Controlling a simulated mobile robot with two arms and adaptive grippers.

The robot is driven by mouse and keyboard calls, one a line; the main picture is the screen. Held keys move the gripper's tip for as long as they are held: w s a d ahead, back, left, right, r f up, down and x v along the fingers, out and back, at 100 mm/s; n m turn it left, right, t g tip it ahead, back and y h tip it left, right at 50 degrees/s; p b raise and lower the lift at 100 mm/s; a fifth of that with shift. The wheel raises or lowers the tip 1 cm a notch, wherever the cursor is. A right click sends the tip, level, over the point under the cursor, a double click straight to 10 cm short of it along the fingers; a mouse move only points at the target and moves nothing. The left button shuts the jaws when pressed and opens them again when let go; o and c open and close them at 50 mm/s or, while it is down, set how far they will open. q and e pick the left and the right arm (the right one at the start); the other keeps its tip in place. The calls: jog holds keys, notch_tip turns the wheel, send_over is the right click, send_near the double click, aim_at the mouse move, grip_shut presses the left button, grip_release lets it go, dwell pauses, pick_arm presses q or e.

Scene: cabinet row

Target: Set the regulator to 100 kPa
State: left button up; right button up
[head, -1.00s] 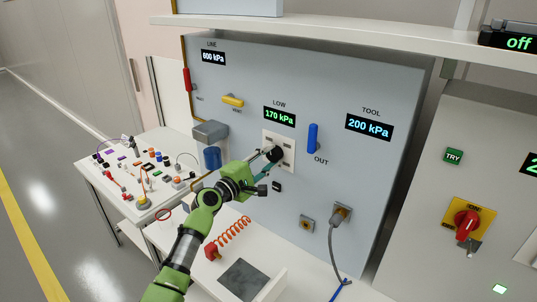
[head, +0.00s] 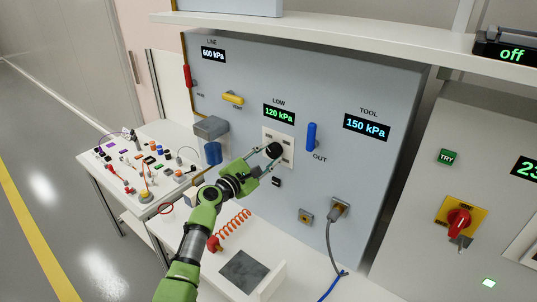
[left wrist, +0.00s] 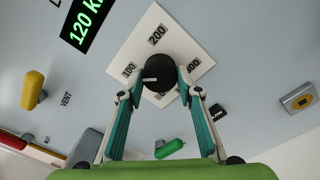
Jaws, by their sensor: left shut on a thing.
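The regulator is a black round knob (head: 275,149) on a white square dial plate (head: 288,157) on the grey-blue panel. The green LOW display (head: 279,115) above it reads 120 kPa. My left gripper (head: 267,156) is shut on the knob, with one finger on each side. In the left wrist view the knob (left wrist: 165,58) sits between the teal fingers (left wrist: 163,84). The 200 and 400 labels also show; another label is partly hidden by the fingers. My right gripper is not in view.
The TOOL display (head: 367,127) reads 150 kPa. A blue OUT handle (head: 312,137) stands right of the dial, and a yellow VENT handle (head: 233,98) is at upper left. A shelf (head: 350,36) juts out above. A side table (head: 150,170) holds small parts.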

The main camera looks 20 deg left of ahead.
pick_arm(q)
jog(key=shift+f, duration=0.1)
jog(key=o, duration=1.1)
jog(key=v, duration=1.2)
